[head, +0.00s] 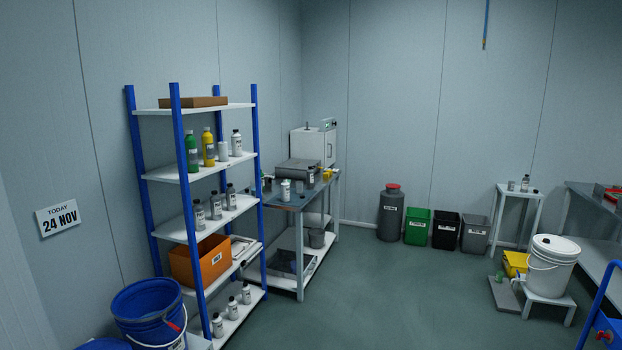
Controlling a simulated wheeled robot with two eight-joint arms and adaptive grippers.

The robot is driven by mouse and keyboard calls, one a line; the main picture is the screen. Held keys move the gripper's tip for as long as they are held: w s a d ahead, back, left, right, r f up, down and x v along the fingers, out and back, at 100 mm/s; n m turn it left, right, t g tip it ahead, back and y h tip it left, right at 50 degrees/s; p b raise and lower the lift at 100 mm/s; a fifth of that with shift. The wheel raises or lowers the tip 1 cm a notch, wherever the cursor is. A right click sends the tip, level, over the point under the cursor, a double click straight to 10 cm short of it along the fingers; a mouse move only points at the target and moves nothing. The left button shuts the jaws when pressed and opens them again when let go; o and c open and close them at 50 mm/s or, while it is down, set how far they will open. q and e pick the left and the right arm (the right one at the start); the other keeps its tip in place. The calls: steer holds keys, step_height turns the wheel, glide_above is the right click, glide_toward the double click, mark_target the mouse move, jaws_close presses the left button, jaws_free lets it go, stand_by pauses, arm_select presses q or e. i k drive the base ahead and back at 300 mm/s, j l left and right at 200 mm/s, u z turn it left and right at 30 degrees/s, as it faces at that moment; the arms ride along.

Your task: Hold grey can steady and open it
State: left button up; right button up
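A large dark grey can (391,217) with a red lid (393,187) and a pale label stands upright on the floor by the back wall. The lid sits on top of the can. A much smaller grey can-like container (511,186) stands on a small white stand at the right. I cannot tell from this view which one the task names. Neither of my grippers is in view, and nothing is seen touching either can.
Green (417,226), black (446,231) and grey bins (475,234) stand right of the large can. A workbench (291,198) and a blue-posted shelf (205,171) are at left. A white bucket (554,260) stands on a low stool at right. The middle floor is clear.

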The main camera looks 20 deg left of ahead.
mark_target(310, 172)
steer(key=i+u, duration=0.25)
steer(key=i, duration=4.25)
steer(key=l, duration=0.15)
